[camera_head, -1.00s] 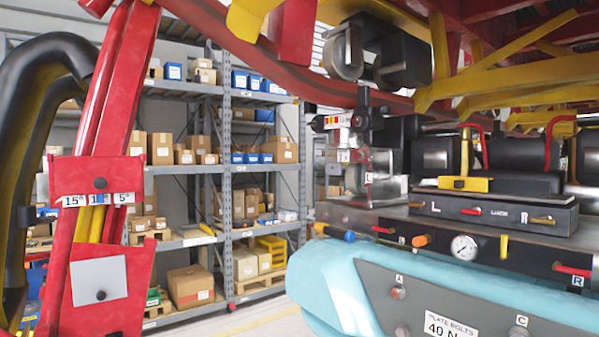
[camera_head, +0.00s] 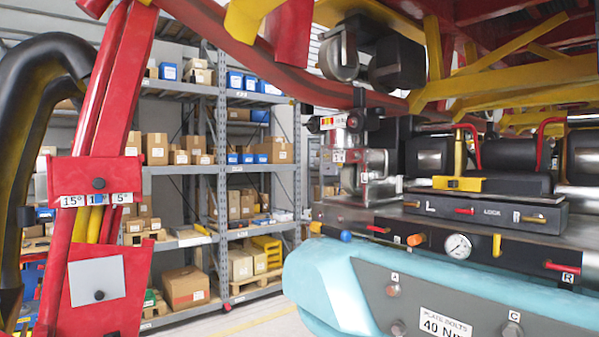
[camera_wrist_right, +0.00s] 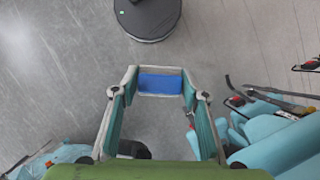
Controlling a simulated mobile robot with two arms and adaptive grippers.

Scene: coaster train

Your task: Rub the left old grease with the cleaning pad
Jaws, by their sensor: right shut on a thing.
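My right gripper (camera_wrist_right: 160,85) shows in the right wrist view, with a blue block (camera_wrist_right: 160,83) between its fingertips. The block looks like the cleaning pad, and the fingers are closed on it. It is held in the air above a grey floor and touches nothing else that I can see. I cannot make out the left old grease in either view. In the head view, a wheel assembly (camera_head: 340,52) hangs under the red rail, and metal machinery (camera_head: 370,178) stands below it. My left gripper is in neither view.
A red frame (camera_head: 90,225) with angle labels stands at the left. A turquoise car body (camera_head: 320,280) fills the lower right, under a pressure gauge (camera_head: 458,246). Shelves (camera_head: 222,160) with boxes stand behind. The wrist view shows a dark round object (camera_wrist_right: 148,16) and turquoise parts (camera_wrist_right: 275,145).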

